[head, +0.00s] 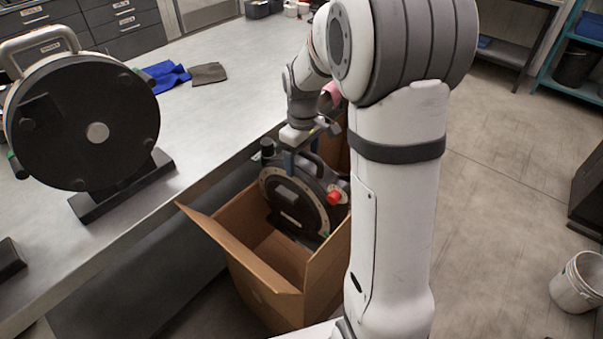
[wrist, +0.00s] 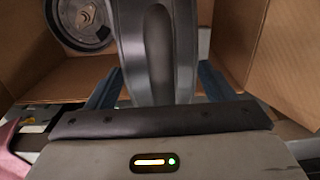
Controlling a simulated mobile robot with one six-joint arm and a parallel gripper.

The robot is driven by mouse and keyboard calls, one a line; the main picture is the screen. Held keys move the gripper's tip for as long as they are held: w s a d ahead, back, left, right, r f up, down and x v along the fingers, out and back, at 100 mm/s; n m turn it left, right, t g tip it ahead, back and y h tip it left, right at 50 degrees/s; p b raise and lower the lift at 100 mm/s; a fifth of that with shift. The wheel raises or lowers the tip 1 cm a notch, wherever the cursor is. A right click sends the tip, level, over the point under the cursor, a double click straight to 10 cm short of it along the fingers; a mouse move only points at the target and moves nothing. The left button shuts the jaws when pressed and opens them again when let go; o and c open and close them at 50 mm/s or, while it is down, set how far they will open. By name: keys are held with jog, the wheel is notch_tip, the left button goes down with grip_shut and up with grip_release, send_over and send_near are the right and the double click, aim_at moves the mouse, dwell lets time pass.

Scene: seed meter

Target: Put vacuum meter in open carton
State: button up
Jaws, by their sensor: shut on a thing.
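The vacuum meter (head: 292,208) is a round dark device with a pale rim, a red knob and a top handle. My gripper (head: 302,162) points down and is shut on its handle; the blue fingers flank the handle (wrist: 158,45) in the wrist view. The open carton (head: 262,295) stands on the floor beside the bench, flaps spread. The meter hangs roughly upright, its lower part within the carton's opening. Cardboard walls (wrist: 285,65) show on both sides in the wrist view. Whether the meter touches the carton's bottom is hidden.
A large black disc device (head: 85,125) on a dark stand sits on the grey bench (head: 215,115). Blue (head: 168,75) and brown cloths (head: 208,73) lie on the bench. A white bucket (head: 580,283) stands on the floor at right. The middle floor is clear.

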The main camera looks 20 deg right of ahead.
notch_tip(320, 180, down, 14)
jog(key=d+b, duration=0.1)
jog(key=shift+f, duration=0.15)
dwell(0.4)
jog(key=shift+f, duration=0.1)
jog(key=o, duration=2)
jog(key=shift+o, duration=0.2)
